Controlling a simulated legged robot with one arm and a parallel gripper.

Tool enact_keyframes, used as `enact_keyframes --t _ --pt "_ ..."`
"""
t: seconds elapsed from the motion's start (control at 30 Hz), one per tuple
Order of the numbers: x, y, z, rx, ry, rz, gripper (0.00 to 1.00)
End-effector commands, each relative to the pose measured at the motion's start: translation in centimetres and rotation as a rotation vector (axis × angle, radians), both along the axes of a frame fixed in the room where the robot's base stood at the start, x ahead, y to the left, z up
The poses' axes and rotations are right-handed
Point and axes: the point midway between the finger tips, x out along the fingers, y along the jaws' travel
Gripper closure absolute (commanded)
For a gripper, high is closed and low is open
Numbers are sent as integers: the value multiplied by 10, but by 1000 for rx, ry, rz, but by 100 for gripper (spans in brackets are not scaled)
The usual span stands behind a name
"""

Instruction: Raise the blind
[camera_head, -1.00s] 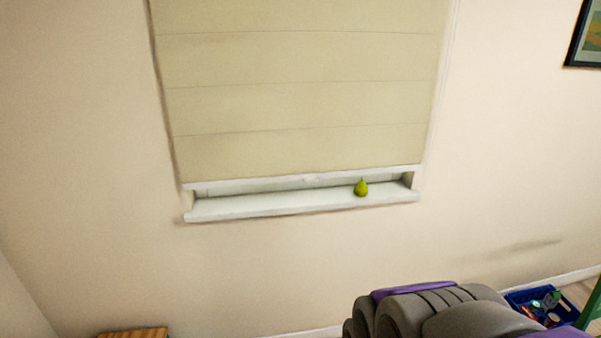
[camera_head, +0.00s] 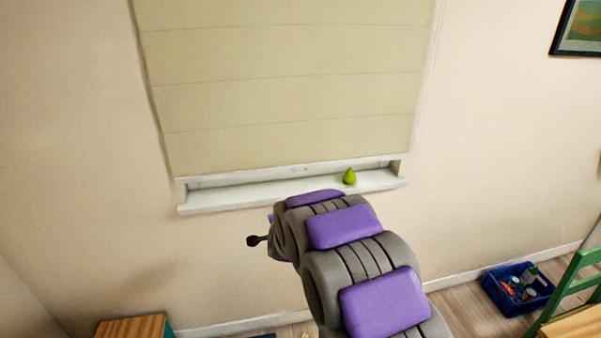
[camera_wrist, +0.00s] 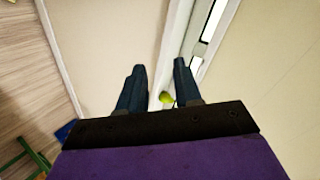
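The beige blind (camera_head: 285,80) hangs over most of the window, its white bottom bar (camera_head: 290,172) a little above the white sill (camera_head: 230,196). A small handle shows faintly at the middle of the bar. In the wrist view the blind (camera_wrist: 275,70) is at the right, turned on its side. My gripper (camera_wrist: 158,72) points toward the wall and sill, its two dark fingers apart with nothing between them held. In the head view my arm hides most of the gripper, in front of and below the sill.
A green pear (camera_head: 349,177) stands on the right part of the sill; it also shows near the fingers in the wrist view (camera_wrist: 166,98). A blue crate (camera_head: 518,290) of items and a green chair (camera_head: 570,290) are at lower right. A wooden-topped piece (camera_head: 133,328) is at lower left.

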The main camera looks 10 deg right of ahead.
Motion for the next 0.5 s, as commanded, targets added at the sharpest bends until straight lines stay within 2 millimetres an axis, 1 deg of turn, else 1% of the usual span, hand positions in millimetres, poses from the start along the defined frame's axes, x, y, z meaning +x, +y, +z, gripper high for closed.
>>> enact_keyframes --t 0.03,0.1,0.2,0.3,0.37,0.5 --pt "13 -1 -5 24 -40 -40 66" --pt "31 -4 -8 64 -117 -99 66" --pt "53 -10 -10 119 -235 -178 66" --pt "67 -16 -16 171 -349 -248 66" --pt "74 -20 -18 202 -422 -284 66" --pt "81 -29 -23 263 -586 -349 66"
